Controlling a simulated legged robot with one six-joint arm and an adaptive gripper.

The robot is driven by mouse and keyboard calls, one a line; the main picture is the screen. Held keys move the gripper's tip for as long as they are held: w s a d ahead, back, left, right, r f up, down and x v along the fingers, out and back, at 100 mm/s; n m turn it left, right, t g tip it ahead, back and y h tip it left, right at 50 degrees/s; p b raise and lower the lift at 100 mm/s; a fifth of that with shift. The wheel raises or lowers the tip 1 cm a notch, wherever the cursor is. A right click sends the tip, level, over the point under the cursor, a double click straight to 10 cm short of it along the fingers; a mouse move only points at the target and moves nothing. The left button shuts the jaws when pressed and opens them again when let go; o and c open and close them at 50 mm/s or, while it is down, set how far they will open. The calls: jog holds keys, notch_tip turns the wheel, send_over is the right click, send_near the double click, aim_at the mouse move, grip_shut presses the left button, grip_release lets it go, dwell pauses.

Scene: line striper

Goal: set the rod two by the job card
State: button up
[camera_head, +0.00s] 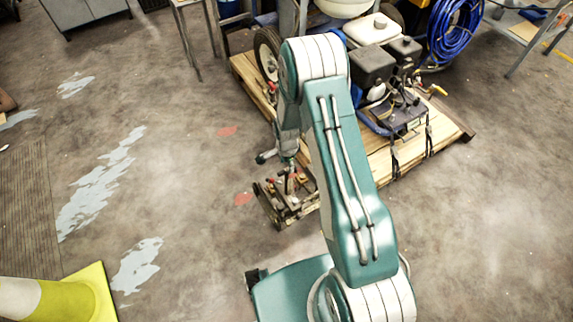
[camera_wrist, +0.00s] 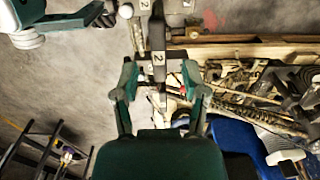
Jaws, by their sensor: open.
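In the wrist view, my gripper (camera_wrist: 160,76) is open, with one teal finger on each side of a dark bar (camera_wrist: 157,32). A pale tag marked 2 (camera_wrist: 158,58) sits on this bar, between the fingertips. I cannot tell whether the fingers touch it. More small number tags (camera_wrist: 146,5) show around it. In the head view, my gripper end (camera_head: 284,155) hangs just above a small dark frame of rods and clamps (camera_head: 290,205), beside the pallet; its fingers are too small to read there. I make out no job card.
The striper machine (camera_head: 385,75) stands strapped on a wooden pallet (camera_head: 450,128) to the right, with a blue hose coil (camera_head: 455,28) behind. A yellow-and-white cone (camera_head: 45,298) stands at lower left. The paint-patched floor (camera_head: 170,170) left of the arm is mostly clear.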

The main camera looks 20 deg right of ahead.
notch_tip(320, 180, up, 11)
dwell(0.3)
